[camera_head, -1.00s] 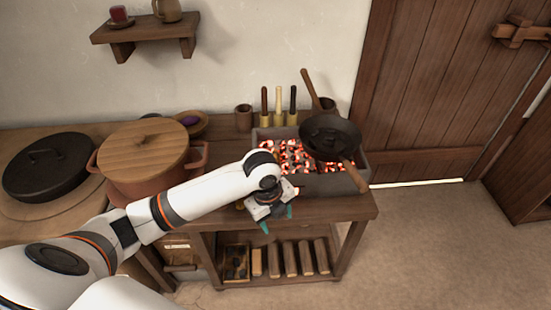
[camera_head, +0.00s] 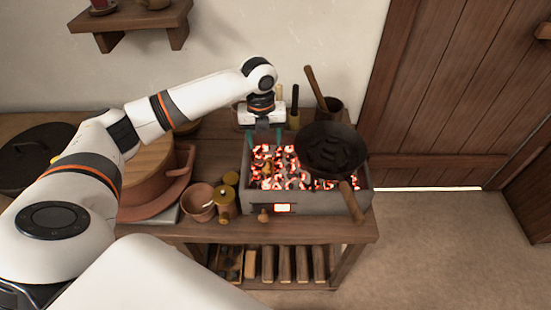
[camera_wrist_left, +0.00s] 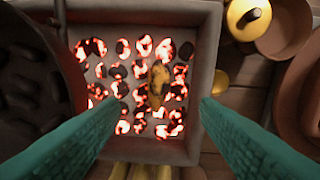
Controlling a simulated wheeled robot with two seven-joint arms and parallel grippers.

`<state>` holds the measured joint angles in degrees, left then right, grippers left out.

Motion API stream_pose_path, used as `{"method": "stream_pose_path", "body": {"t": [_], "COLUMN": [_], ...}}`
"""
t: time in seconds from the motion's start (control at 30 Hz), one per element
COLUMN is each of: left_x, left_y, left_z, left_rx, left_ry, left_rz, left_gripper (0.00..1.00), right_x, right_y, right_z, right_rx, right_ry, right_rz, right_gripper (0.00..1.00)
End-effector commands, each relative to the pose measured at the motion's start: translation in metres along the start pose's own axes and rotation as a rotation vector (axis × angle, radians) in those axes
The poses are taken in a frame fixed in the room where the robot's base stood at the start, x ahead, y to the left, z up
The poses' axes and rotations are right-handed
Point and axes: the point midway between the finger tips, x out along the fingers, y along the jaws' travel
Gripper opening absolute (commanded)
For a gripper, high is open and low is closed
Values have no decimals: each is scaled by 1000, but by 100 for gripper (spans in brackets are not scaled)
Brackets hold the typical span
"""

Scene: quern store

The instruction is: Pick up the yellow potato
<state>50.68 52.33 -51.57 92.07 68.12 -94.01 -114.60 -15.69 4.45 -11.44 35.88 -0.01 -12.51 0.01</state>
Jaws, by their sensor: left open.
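The yellow potato (camera_wrist_left: 158,85), oblong with dark charred patches, lies on the glowing coals in the wrist view. It shows small and dim among the coals in the head view (camera_head: 267,170). My left gripper (camera_head: 264,138) is over the back part of the brazier, pointing down, open and empty. In the wrist view its two teal fingers (camera_wrist_left: 145,115) are spread wide, with the potato ahead between them and not touched. My right gripper is in neither view.
The stone brazier (camera_head: 247,190) has raised walls. Upright-handled tools (camera_head: 294,108) stand behind.

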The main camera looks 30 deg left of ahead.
Motion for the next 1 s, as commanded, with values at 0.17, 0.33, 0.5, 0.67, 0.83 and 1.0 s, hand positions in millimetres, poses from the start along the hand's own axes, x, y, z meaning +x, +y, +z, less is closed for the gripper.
{"method": "stream_pose_path", "body": {"t": [0.17,0.33,0.5,0.67,0.83,1.0], "left_x": [34,55,67,91,110,112], "left_y": [0,0,1,4,4,4], "left_z": [1,0,0,-3,-4,-4], "left_rx": [1,0,0,0,0,1], "left_ry": [-4,-2,-3,-4,-1,0], "left_rz": [-3,-1,-2,-2,-2,0], "left_gripper": [57,57,57,57,57,57], "right_x": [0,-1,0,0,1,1], "right_y": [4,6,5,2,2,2], "right_z": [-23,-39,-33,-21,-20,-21], "right_rx": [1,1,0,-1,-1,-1], "right_ry": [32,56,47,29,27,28], "right_rz": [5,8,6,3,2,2], "right_gripper": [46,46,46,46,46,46]}}
